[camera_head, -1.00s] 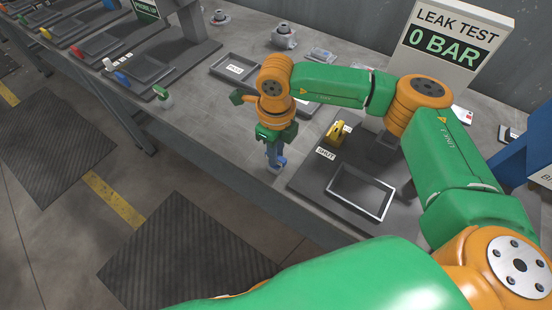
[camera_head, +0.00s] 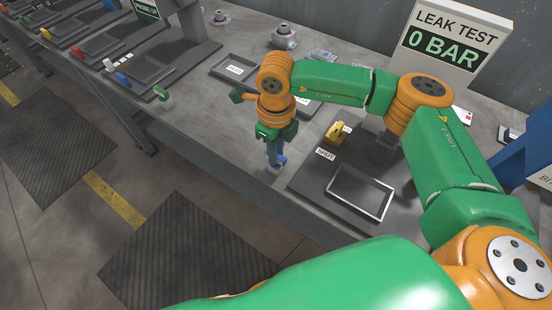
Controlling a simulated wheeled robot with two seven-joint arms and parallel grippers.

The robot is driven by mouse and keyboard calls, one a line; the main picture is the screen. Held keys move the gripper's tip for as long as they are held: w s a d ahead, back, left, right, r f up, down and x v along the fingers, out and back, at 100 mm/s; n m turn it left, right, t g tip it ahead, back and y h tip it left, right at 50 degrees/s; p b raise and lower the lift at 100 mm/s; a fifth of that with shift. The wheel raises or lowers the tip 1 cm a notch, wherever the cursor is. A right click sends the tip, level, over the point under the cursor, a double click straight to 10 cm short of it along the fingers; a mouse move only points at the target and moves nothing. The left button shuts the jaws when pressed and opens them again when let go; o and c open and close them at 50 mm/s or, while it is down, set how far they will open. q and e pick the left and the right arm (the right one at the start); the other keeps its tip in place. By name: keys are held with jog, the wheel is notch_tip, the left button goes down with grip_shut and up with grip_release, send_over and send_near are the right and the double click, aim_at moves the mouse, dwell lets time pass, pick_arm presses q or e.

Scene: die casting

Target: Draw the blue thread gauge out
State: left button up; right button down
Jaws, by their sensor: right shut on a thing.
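My right gripper (camera_head: 276,144) points down near the front edge of the workbench and is shut on the blue thread gauge (camera_head: 275,156). The gauge hangs upright below the gripper, and its upper part is hidden between the fingers. A small grey metal part (camera_head: 276,169) shows right at the gauge's lower end. I cannot tell whether the gauge's tip is inside it or just above it. My left gripper is not in view.
The leak test stand (camera_head: 356,219), with a framed recess, a yellow lever and a "0 BAR" display (camera_head: 443,50), is right of the gripper. Trays (camera_head: 233,82) lie behind. A green-handled item (camera_head: 164,97) stands left. The bench between is clear.

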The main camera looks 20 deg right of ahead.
jog(key=shift+r, duration=0.35)
jog(key=shift+r+p, duration=0.95)
jog(key=shift+r, duration=0.5)
